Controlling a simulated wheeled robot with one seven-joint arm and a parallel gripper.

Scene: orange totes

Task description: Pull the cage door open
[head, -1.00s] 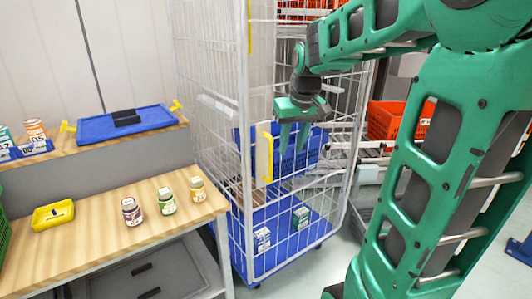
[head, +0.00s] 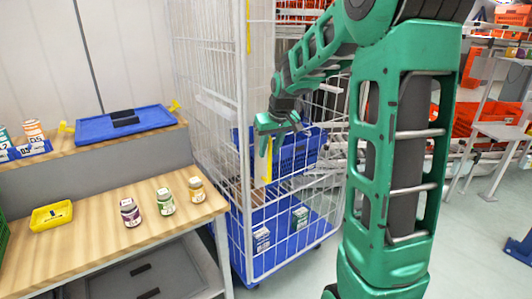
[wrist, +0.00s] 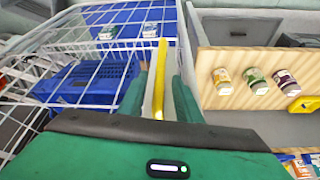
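The wire cage door (head: 285,195) is the front panel of a tall white cage cart. It appears closed, with a yellow upright handle (head: 266,168) near its left edge. My gripper (head: 268,147) is at the upper part of this handle. In the wrist view, the yellow handle (wrist: 160,80) stands between the two green fingers of my gripper (wrist: 160,85). A narrow gap shows on each side, so the fingers look open around it and not clamped. Whether either finger touches the handle is unclear.
Inside the cage are a blue crate (head: 300,150) and small boxes (head: 261,239) on a blue base. A wooden table (head: 100,225) with several jars and a yellow tray (head: 52,216) stands close at left. Open floor lies in front of the cage and at right.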

